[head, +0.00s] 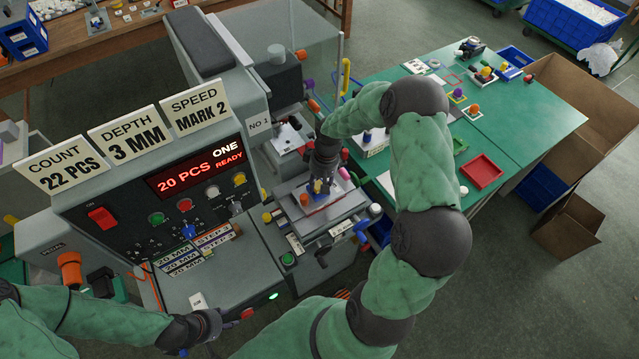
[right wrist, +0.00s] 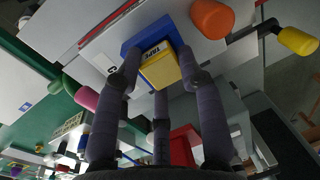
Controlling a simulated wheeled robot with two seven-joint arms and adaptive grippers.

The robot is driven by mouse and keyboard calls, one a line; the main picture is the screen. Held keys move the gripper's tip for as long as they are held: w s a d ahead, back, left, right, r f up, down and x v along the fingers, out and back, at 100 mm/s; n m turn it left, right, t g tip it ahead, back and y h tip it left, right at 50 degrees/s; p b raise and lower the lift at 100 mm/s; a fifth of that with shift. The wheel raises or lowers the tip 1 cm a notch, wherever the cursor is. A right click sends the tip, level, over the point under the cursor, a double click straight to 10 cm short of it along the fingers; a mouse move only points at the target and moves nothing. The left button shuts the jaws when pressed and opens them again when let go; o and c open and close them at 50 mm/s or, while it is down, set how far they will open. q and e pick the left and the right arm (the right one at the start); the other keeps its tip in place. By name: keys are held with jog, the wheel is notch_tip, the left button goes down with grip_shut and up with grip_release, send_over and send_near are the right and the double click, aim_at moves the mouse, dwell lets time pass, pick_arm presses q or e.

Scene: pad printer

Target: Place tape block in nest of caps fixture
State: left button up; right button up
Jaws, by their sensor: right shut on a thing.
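The tape block (right wrist: 160,68) is yellow with a white TAPE label, seen between the dark fingers of my right gripper (right wrist: 160,85). Blue material (right wrist: 133,48) surrounds its far end; I cannot tell whether it is the block's own part or the nest. In the head view my right gripper (head: 321,183) points down over a pale fixture plate (head: 290,205) on the printer, shut on the block. A plate with a partly hidden label also shows in the right wrist view (right wrist: 98,57). My left gripper (head: 220,318) is low at the printer's front; its fingers are unclear.
An orange knob (right wrist: 211,18) and a yellow knob (right wrist: 298,40) stand close to the fixture. The printer's control panel (head: 160,185) reads 20 PCS ONE READY. A green table (head: 520,120) with a red tray (head: 482,171) lies to the right.

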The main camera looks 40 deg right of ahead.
jog(key=shift+s+a+f+b, duration=0.15)
jog(key=shift+s+a+f, duration=0.1)
jog(key=shift+f, duration=0.2)
jog(key=shift+s+a+f+b, duration=0.15)
jog(key=shift+s+f, duration=0.05)
jog(key=shift+f, duration=0.25)
jog(key=o, duration=0.9)
jog(key=shift+w+d+f, duration=0.25)
jog(key=shift+w+f, duration=0.05)
jog(key=shift+f, duration=0.05)
jog(key=shift+r, duration=0.1)
jog(key=shift+s+r, duration=0.1)
jog(key=shift+s, duration=0.05)
jog(key=shift+r+p, duration=0.3)
jog(key=r, duration=0.4)
jog(key=d+r+p, duration=0.1)
jog(key=r, duration=0.3)
jog(key=d+r, duration=0.1)
jog(key=r, duration=0.4)
jog(key=shift+w+p, duration=0.2)
jog(key=shift+p, duration=0.2)
